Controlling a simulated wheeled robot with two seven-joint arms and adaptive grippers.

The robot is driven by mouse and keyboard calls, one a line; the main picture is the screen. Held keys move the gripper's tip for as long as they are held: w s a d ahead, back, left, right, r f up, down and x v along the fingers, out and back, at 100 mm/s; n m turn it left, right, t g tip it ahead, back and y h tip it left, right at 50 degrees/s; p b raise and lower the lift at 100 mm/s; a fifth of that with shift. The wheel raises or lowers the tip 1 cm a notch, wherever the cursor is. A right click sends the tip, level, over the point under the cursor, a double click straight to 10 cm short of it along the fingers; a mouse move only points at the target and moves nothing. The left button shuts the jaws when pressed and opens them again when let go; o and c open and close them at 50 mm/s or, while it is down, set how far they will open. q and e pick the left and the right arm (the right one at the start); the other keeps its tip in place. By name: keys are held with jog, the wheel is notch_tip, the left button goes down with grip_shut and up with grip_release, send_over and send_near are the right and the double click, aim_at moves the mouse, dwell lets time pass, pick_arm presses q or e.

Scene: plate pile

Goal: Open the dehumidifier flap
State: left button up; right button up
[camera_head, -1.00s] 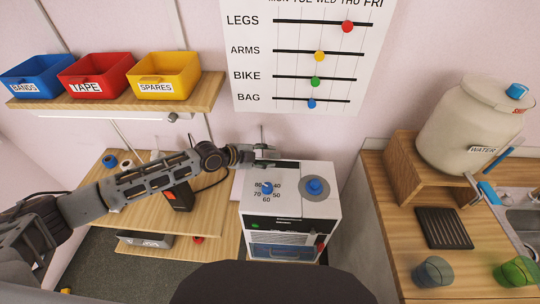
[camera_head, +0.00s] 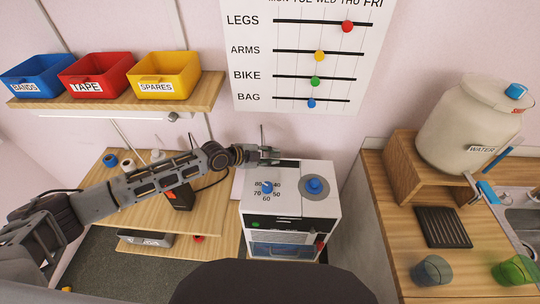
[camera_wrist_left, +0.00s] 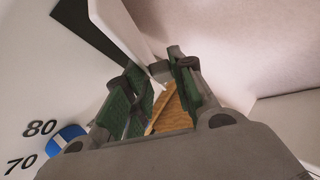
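The dehumidifier (camera_head: 289,207) is a white box with a dark front panel, standing low in the middle of the head view. Its top carries a numbered dial with a blue pointer (camera_head: 266,187), a blue knob (camera_head: 314,186) and a dark strip (camera_head: 286,164) along the rear edge. I cannot tell which part is the flap. My left gripper (camera_head: 270,154) is at the rear left edge of the top. In the left wrist view, its green-padded fingers (camera_wrist_left: 161,88) are apart with nothing between them; the dark strip (camera_wrist_left: 90,28) is beside them. My right gripper is out of view.
A wooden bench (camera_head: 205,210) lies left of the dehumidifier, with a black and red device (camera_head: 180,197) on it. A wall shelf (camera_head: 120,100) holds blue, red and yellow bins. A grey partition and a wooden counter (camera_head: 385,230) stand to the right.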

pick_arm(q)
jog(key=shift+w+r, duration=0.15)
jog(key=shift+c, duration=0.3)
jog(key=shift+w+r+g+b, duration=0.2)
jog(key=shift+w+g+b, duration=0.15)
jog(key=shift+b, duration=0.75)
jog(key=shift+w+r+n+b, duration=0.15)
jog(key=shift+n+b, duration=0.15)
jog(key=shift+n, duration=0.1)
jog(key=o, duration=0.9)
jog(key=shift+g, duration=0.25)
jog(key=shift+a, duration=0.15)
jog(key=v, duration=1.1)
jog(key=shift+s+a+r, duration=0.15)
jog(key=shift+s+r, duration=0.1)
jog(key=shift+s, duration=0.05)
